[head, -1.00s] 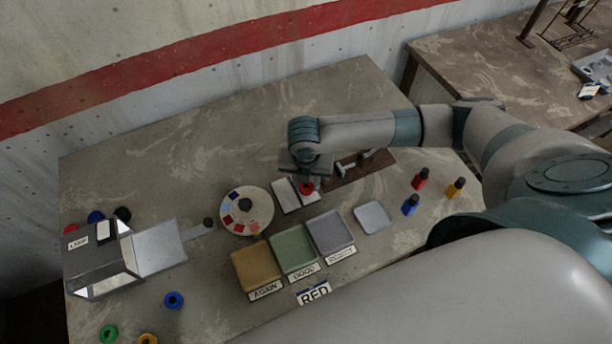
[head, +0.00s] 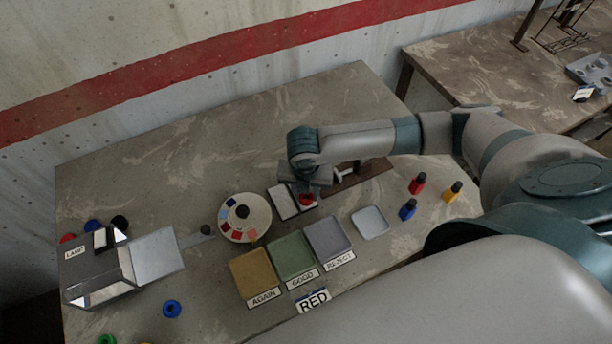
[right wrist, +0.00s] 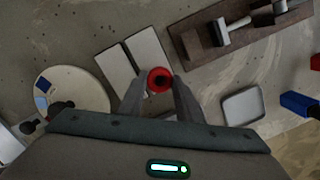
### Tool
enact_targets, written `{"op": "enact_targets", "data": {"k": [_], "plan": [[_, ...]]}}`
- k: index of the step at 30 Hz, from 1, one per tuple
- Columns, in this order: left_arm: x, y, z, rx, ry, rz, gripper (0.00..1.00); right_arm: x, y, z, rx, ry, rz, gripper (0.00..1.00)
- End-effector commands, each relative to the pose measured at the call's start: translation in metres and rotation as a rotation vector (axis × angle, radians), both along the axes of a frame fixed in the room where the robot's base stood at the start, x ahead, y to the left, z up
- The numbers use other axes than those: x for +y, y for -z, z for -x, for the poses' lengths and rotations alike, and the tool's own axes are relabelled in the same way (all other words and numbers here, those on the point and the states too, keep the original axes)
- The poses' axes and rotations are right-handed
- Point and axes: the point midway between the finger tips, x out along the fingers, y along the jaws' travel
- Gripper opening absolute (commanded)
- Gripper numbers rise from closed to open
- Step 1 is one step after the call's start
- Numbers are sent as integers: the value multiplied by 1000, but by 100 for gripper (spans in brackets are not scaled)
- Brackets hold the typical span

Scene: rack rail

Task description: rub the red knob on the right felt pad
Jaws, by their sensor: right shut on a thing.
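The red knob (head: 306,200) is held between the fingers of my right gripper (head: 307,194), over the near end of the right felt pad (head: 314,189). I cannot tell whether the knob touches the pad. The left felt pad (head: 282,202) lies bare beside it. My left gripper is not in view.
A colour disc (head: 232,228) lies left of the pads. Trays marked AGAIN (head: 252,272), GOOD (head: 289,256) and REJECT (head: 327,237) are in front. A wooden rack (right wrist: 274,28) with a metal tool is right of the pads. Small bottles (head: 417,184) stand further right.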

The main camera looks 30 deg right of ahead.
Motion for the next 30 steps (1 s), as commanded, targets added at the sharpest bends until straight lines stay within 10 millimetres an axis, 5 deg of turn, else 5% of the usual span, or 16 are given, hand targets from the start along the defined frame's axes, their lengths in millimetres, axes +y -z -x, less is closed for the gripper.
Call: {"op": "enact_targets", "data": {"k": [30], "plan": [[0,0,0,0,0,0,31,-1,0,-23,-2,1,0,0]]}}
